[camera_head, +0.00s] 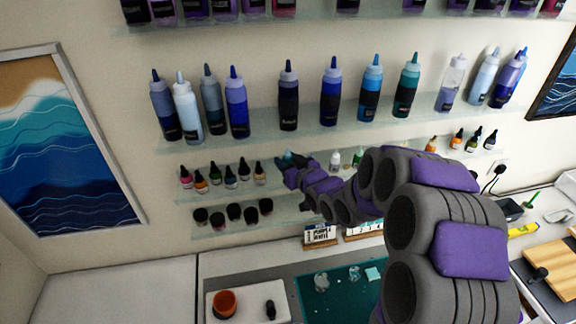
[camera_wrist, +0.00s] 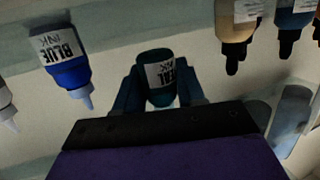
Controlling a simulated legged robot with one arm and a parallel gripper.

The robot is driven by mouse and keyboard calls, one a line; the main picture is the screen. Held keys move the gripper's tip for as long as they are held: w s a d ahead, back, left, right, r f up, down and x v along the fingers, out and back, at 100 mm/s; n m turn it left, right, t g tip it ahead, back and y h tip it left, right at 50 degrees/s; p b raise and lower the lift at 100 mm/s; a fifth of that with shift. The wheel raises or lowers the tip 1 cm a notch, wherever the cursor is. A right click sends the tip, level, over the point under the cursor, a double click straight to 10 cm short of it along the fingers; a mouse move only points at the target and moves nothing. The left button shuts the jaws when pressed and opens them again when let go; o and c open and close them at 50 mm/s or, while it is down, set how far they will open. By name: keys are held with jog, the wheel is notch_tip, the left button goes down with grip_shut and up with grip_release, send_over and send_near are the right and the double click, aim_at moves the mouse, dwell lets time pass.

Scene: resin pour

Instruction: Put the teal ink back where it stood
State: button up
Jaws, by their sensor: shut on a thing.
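The teal ink is a small dark teal bottle (camera_wrist: 158,72) with a white label, partly readable as "TEAL INK". It sits between the two fingers of my gripper (camera_wrist: 159,92), which is shut on it. The wrist view looks upside down, and the lower part of the bottle in that picture is hidden behind my gripper. In the head view my gripper (camera_head: 290,172) is at the shelf of small ink bottles (camera_head: 190,198), and a bit of teal (camera_head: 288,156) shows at its tip. I cannot tell whether the bottle touches the shelf.
A blue ink bottle (camera_wrist: 68,62) stands to one side in the wrist view; a tan bottle (camera_wrist: 236,35) and a dark blue bottle (camera_wrist: 293,22) are on the other. Tall squeeze bottles (camera_head: 288,105) line the shelf above. Dark jars (camera_head: 234,212) line the shelf below.

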jog(key=shift+w+a+f, duration=0.1)
jog(key=shift+w+a, duration=0.15)
jog(key=shift+a, duration=0.25)
jog(key=shift+w+a+f, duration=0.1)
jog(key=shift+w+a, duration=0.1)
jog(key=shift+a, duration=0.3)
jog(key=shift+a+f, duration=0.1)
jog(key=shift+f, duration=0.1)
jog(key=shift+d+f+p, duration=0.5)
jog(key=shift+d+f, duration=0.45)
jog(key=shift+f, duration=0.3)
jog(key=shift+d+f, duration=0.15)
jog(key=shift+d, duration=0.25)
jog(key=shift+s+a+f, duration=0.1)
jog(key=shift+a+f, duration=0.05)
jog(key=shift+a, duration=0.55)
jog(key=o, duration=1)
jog(key=shift+a, duration=0.35)
jog(key=shift+d, duration=0.65)
jog(key=shift+s+d, duration=0.1)
jog(key=shift+d, duration=0.1)
jog(key=shift+b+v, duration=2.7)
jog(key=shift+v, duration=3.05)
